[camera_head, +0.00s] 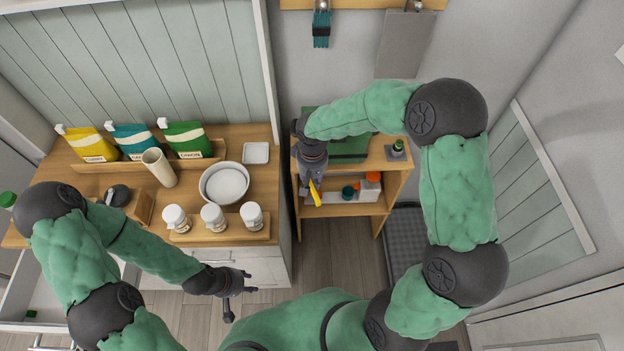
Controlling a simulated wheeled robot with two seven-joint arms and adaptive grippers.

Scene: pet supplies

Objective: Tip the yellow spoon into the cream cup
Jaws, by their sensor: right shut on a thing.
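The yellow spoon (317,195) shows as a short yellow strip below my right gripper (312,181). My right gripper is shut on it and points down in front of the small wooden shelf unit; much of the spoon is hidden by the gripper. The cream cup (158,167) is a tall cylinder on the wooden counter, left of a white bowl and well to the left of the spoon. It looks tilted in this view, and I cannot see what is inside it. My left gripper (240,301) is open and empty, low in front of the counter.
Three white jars (213,217) stand on a board at the counter's front. A white bowl (224,184) sits behind them. Green, teal and yellow bags (185,139) stand at the back. The shelf unit (343,209) holds small items. An open drawer (22,290) is at lower left.

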